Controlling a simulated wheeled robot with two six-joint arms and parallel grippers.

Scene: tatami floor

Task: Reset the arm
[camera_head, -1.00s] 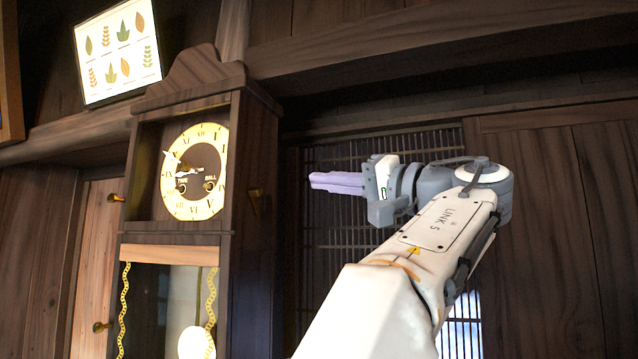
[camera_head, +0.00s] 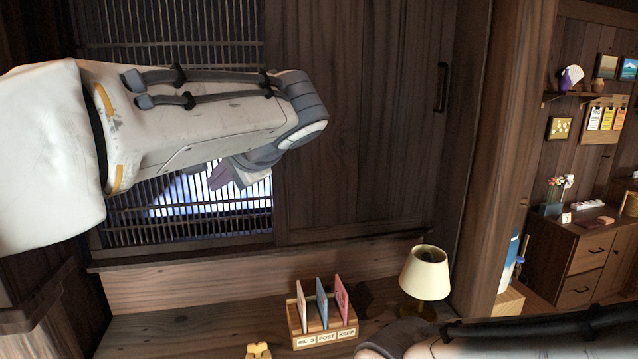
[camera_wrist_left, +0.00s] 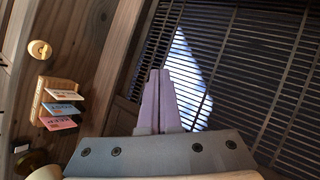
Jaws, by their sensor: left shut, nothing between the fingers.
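My left arm (camera_head: 190,125) comes in from the left of the head view and reaches across the lattice window. My left gripper (camera_head: 222,176) points down and away behind the arm's end, partly hidden by it. In the left wrist view the two purple fingers of my left gripper (camera_wrist_left: 158,75) lie together, shut and empty, apart from the lattice behind them. A link of my right arm (camera_head: 540,338) shows at the bottom right of the head view; its gripper is not seen.
A wooden letter rack (camera_head: 312,328) with several cards stands on the wooden ledge, beside a lamp (camera_head: 424,275) and a small yellow object (camera_head: 258,351). Behind is a lattice window (camera_head: 190,228). A post (camera_head: 508,150) and a cabinet (camera_head: 585,262) are at right.

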